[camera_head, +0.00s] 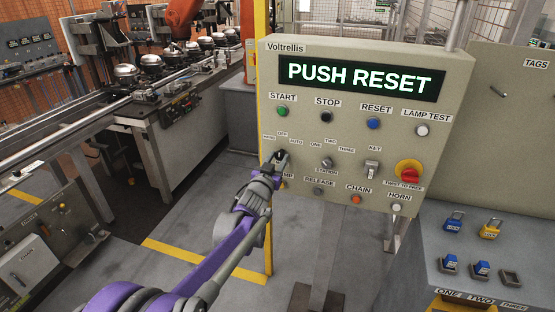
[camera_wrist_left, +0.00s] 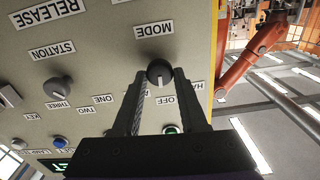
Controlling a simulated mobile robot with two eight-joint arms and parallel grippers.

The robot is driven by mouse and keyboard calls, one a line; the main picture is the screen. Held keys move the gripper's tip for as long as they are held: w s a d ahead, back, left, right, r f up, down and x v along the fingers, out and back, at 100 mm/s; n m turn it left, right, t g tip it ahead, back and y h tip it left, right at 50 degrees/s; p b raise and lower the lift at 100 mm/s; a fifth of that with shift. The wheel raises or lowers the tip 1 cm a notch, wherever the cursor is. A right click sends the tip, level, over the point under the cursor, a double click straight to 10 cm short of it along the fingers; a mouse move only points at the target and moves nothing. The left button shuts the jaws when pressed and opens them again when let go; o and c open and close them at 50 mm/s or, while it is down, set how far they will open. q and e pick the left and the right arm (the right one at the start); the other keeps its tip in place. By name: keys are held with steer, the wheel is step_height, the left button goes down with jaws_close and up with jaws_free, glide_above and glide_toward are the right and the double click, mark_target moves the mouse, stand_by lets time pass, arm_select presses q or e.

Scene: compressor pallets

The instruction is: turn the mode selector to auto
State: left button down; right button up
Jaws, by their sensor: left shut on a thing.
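The mode selector (camera_wrist_left: 160,72) is a dark round knob on the beige control panel (camera_head: 300,130). In the left wrist view, which is upside down, its pale pointer mark faces the OFF label; the HAND and AUTO labels sit to either side, partly covered by the fingers. My left gripper (camera_wrist_left: 158,78) is shut on the knob, one finger on each side. In the head view my left gripper (camera_head: 280,158) covers most of the selector at the panel's lower left. My right gripper is not in view.
The panel display (camera_head: 360,78) reads PUSH RESET. The station knob (camera_head: 327,163), key switch (camera_head: 372,168) and red stop knob (camera_head: 409,170) lie to the right. A yellow post (camera_head: 262,60) stands by the panel's left edge. Padlocks (camera_head: 490,228) sit on a grey box at right.

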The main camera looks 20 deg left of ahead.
arm_select(q)
steer(key=m, duration=0.4)
steer(key=shift+m+p, duration=0.3)
steer(key=shift+p, duration=0.1)
steer(key=shift+d+m+p, duration=0.1)
steer(key=shift+m+p, duration=0.3)
steer(key=shift+m, duration=1.2)
steer(key=shift+c, duration=2.3)
jaws_free()
steer(key=shift+s, duration=0.1)
steer(key=s+b, duration=0.1)
steer(key=s, duration=0.9)
steer(key=shift+s+a, duration=0.2)
steer(key=shift+s, duration=0.15)
